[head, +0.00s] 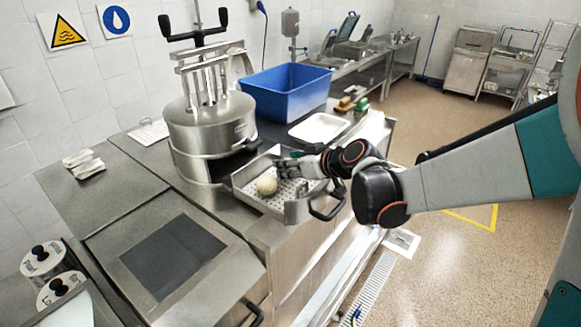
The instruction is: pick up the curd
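The curd (266,186) looks like a small pale round lump. It lies in a perforated metal basket (271,208) at the counter's front edge, in the head view. My gripper (287,168) is over the basket, just up and to the right of the curd in the picture. Its fingers are dark and small against the basket. I cannot tell whether they touch the curd or how far apart they are.
A steel press (208,125) stands directly behind and left of the basket. A blue tub (286,92) and a white tray (320,128) sit farther back. The basket's black handle (327,203) sticks out in front. White cloths (84,163) lie at left.

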